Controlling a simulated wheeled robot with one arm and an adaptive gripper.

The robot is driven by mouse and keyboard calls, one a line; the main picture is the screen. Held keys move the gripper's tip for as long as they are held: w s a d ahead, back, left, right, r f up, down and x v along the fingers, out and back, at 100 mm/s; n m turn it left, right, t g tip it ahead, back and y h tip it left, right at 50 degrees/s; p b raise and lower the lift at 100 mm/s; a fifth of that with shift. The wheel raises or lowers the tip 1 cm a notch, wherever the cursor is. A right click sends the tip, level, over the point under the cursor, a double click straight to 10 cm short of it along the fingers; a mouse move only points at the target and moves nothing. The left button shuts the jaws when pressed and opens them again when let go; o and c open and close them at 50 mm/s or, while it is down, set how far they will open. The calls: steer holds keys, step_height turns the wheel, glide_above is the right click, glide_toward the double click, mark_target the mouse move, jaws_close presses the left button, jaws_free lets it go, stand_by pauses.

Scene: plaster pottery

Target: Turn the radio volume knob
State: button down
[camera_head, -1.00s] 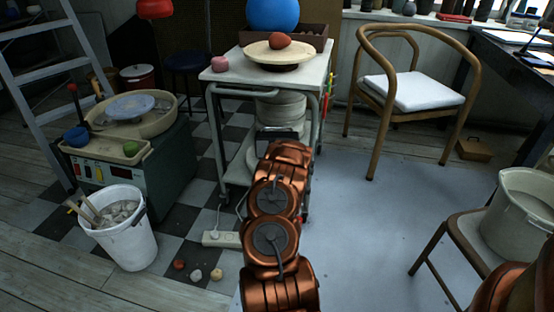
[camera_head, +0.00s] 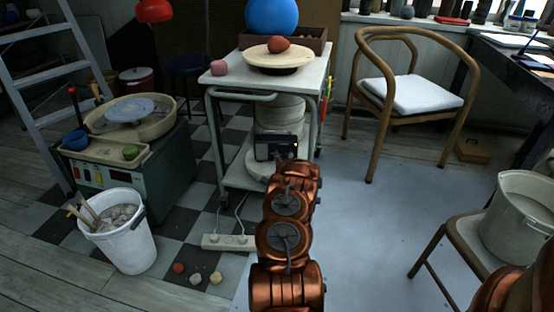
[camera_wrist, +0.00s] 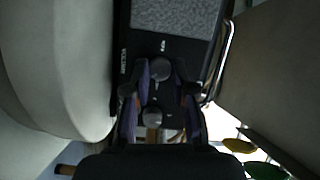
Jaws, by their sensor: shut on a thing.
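The black radio (camera_head: 275,147) stands on the lower shelf of the white cart (camera_head: 232,88), partly hidden by my arm. In the wrist view the radio's dark face (camera_wrist: 133,75) has a grey speaker panel (camera_wrist: 175,15) and two round grey knobs. One knob (camera_wrist: 160,70) sits between the fingertips of my gripper (camera_wrist: 161,76), which is shut on it. The other knob (camera_wrist: 152,117) lies further back between the fingers. The small printed labels are too blurred to tell which knob is the volume knob. In the head view my arm hides the gripper.
White round tubs (camera_head: 280,112) stand on the cart's shelf by the radio. A power strip (camera_head: 228,242) with cables lies on the floor, left of my arm. A white bucket (camera_head: 125,245) and a wooden chair (camera_head: 372,130) stand to either side.

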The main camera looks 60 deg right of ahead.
steer(key=m, duration=0.2)
steer(key=m+h+b, duration=0.1)
steer(key=m, duration=0.1)
steer(key=m+t, duration=0.1)
steer(key=shift+f+m+h, duration=0.3)
steer(key=shift+f+m, duration=0.05)
steer(key=shift+m, duration=0.05)
steer(key=shift+m+h+b, duration=0.85)
steer(key=shift+m+h, duration=0.05)
steer(key=shift+m, duration=1.3)
steer(key=c, duration=1)
jaws_free()
steer(key=shift+r, duration=0.1)
steer(key=v, duration=1.2)
